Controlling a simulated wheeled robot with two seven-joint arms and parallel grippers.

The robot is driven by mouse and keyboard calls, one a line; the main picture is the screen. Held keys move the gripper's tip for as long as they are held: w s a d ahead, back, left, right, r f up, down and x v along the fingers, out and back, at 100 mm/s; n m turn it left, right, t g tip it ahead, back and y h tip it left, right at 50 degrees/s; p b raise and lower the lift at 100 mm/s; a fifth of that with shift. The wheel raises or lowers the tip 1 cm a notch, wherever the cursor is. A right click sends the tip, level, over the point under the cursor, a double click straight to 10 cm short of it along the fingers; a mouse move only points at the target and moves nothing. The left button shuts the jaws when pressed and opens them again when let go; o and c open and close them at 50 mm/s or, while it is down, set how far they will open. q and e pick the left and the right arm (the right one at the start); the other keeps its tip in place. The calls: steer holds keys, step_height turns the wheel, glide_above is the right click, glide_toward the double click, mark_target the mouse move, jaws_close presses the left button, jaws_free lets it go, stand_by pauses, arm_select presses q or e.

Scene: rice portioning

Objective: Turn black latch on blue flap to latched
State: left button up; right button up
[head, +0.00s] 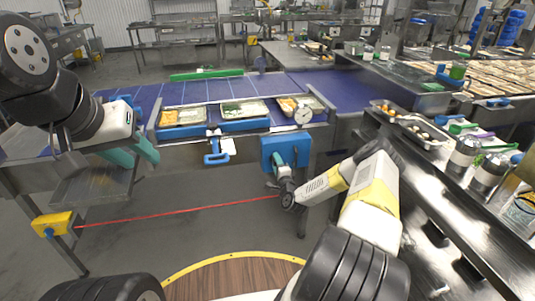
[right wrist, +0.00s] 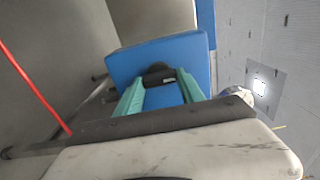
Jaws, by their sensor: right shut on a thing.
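The blue flap (head: 298,147) hangs at the front of the conveyor, right of centre in the head view. In the right wrist view the blue flap (right wrist: 140,60) fills the upper middle. The black latch (right wrist: 158,72) sits on its face between the teal fingertips of my right gripper (right wrist: 159,84), which is shut on it. In the head view my right gripper (head: 280,172) reaches the flap from below and hides the latch. My left gripper (head: 137,154) is near the conveyor's left end, away from the flap, its teal fingers apart and empty.
Food trays (head: 243,110) stand on the blue conveyor (head: 225,91), with a round dial (head: 303,115) above the flap. A red line (head: 180,211) stretches from a yellow box (head: 53,224) toward my right gripper. A steel counter (head: 440,190) borders the right side.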

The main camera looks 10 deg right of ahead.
steer(key=o, duration=1.4)
steer(key=shift+c, duration=0.2)
steer(key=shift+s, duration=0.1)
steer(key=s, duration=0.7)
steer(key=shift+s+d, duration=0.15)
steer(key=shift+s, duration=0.2)
